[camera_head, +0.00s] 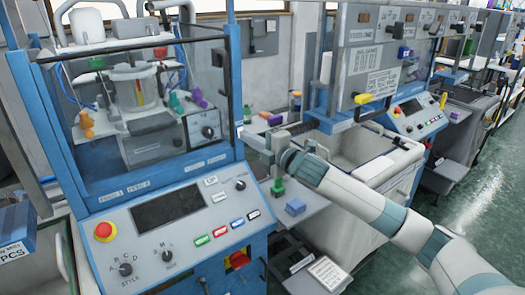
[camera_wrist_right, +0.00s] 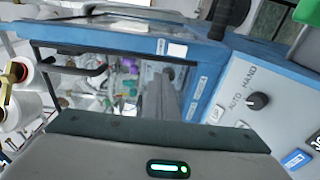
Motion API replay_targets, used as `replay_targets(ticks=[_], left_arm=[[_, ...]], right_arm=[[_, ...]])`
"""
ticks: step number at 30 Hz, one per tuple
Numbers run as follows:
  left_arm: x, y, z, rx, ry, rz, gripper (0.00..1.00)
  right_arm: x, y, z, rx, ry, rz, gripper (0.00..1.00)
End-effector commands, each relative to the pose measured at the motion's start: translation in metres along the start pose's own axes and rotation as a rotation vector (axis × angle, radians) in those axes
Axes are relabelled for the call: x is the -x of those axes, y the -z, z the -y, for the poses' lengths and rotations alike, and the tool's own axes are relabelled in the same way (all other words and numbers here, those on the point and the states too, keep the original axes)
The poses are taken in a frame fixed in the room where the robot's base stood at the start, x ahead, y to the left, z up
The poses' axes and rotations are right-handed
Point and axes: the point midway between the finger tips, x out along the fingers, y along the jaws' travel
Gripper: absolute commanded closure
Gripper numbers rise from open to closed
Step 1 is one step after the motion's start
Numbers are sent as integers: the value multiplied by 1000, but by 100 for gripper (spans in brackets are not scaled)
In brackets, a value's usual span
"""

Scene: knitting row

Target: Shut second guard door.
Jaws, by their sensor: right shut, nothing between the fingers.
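The near blue-framed machine (camera_head: 75,160) stands at the left of the head view. Clear dark-edged guard panels (camera_head: 130,105) cover its front, and small labels sit on the blue sill below. A black handle (camera_head: 218,57) shows near the right post. The wrist view shows a clear guard with a dark frame (camera_wrist_right: 120,56) and a black bar handle (camera_wrist_right: 80,69). I cannot tell which panel is the second door or how far it stands open. My right gripper (camera_head: 262,145) is shut and empty, just right of the machine's frame. My left gripper is out of view.
The control panel (camera_head: 95,265) has a red stop button (camera_head: 103,232) and knobs. A side shelf with a blue box (camera_head: 295,207) and a green item (camera_head: 278,188) lies below my right gripper. A second machine (camera_head: 400,120) stands at right; green floor (camera_head: 480,200) is clear.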

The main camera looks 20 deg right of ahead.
Motion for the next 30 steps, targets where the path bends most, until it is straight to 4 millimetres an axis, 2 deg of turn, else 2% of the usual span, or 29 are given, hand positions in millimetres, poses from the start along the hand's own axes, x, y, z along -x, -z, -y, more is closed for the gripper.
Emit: replay_targets(ticks=[9,13,18,30], left_arm=[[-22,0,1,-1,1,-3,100],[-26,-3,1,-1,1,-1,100],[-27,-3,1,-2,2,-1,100],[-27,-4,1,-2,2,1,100]], right_arm=[[47,5,4,3,1,0,100],[60,7,2,2,0,0,100],[67,7,1,1,0,1,100],[67,7,0,1,0,1,100]])
